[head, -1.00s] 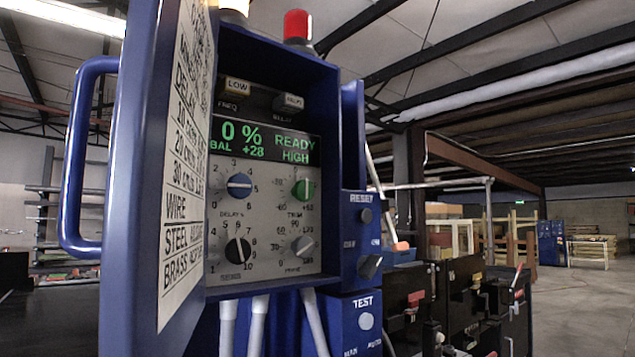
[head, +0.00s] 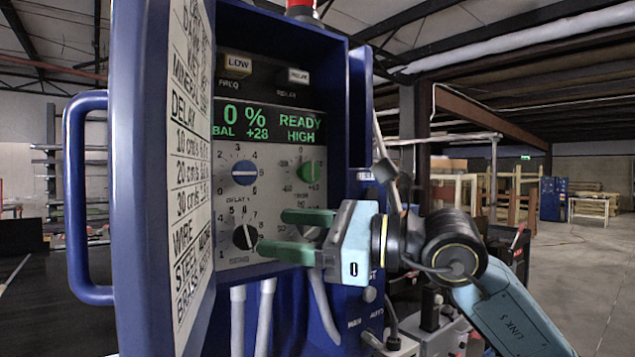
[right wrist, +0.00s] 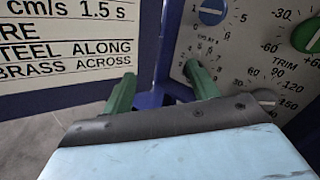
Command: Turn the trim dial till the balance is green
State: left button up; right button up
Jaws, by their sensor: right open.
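The green trim dial (head: 308,172) sits at the upper right of the grey panel (head: 270,205), its pointer line near vertical. It also shows at the right edge of the right wrist view (right wrist: 306,36). The display (head: 268,124) reads 0 %, READY, BAL +28, HIGH in green letters. My right gripper (head: 283,232) is open with green fingers, below the trim dial and in front of the panel's lower part. It holds nothing and partly hides the grey phase dial. In the right wrist view its fingers (right wrist: 163,92) are spread apart. My left gripper is out of view.
A blue dial (head: 244,173) and a black dial (head: 245,237) are on the panel's left. The open blue door (head: 140,190) with its handle and instruction sheet stands at the left. White cables (head: 238,320) hang below the box.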

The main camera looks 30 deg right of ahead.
jog(key=s+d+r+m+t+h, duration=0.1)
jog(key=d+r+t+h, duration=0.1)
jog(key=d+r+h, duration=0.3)
jog(key=s+d+r+m+t+h, duration=0.1)
jog(key=d+r+t+h, duration=0.1)
jog(key=d+h, duration=0.4)
jog(key=p, duration=0.5)
send_near(312, 173)
jog(key=shift+m+y, duration=0.3)
jog(key=w, duration=0.7)
jog(key=shift+a, duration=0.15)
jog(key=shift+w+p, duration=0.4)
jog(key=shift+w, duration=0.25)
jog(key=shift+c, duration=0.2)
jog(key=shift+f, duration=0.1)
jog(key=c, duration=0.9)
